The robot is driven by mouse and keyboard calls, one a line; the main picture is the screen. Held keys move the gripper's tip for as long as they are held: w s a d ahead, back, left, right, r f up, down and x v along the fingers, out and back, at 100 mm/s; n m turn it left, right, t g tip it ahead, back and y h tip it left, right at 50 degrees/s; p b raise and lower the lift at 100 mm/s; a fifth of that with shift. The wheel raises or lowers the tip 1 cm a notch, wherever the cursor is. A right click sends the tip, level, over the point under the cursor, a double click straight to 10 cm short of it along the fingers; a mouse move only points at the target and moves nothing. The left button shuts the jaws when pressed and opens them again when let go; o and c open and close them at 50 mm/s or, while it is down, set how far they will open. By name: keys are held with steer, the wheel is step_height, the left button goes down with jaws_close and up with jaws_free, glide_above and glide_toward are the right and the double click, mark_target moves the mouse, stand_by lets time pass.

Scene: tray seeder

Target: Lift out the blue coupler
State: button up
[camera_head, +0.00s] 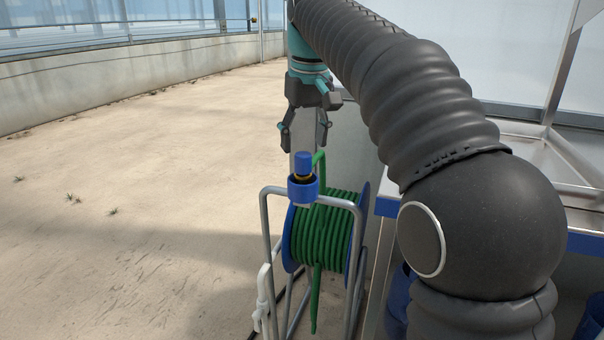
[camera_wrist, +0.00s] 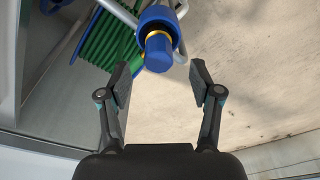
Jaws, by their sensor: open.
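The blue coupler (camera_head: 303,163) stands upright in a blue cup-like holder (camera_head: 303,192) on the frame of the hose reel, with a yellow-orange ring at its base. It also shows in the wrist view (camera_wrist: 159,54), ahead of and between the fingertips. A green hose (camera_head: 320,160) runs up next to it. My gripper (camera_head: 304,135) is above the coupler in the head view, fingers apart and pointing down. In the wrist view my gripper (camera_wrist: 158,85) is open and empty, not touching the coupler. The coupler's lower end is hidden inside the holder.
The reel (camera_head: 325,240) of green hose sits in a grey tube frame (camera_head: 268,225) below the holder. A metal bench with a blue edge (camera_head: 585,243) stands at the right. A white nozzle-like part (camera_head: 262,295) hangs at the frame's left. The floor (camera_head: 130,200) at left is clear.

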mark_target(303, 154)
steer(key=f, duration=0.2)
steer(key=w+f+b, duration=0.1)
steer(key=f, duration=0.2)
steer(key=shift+a, duration=0.1)
jaws_close()
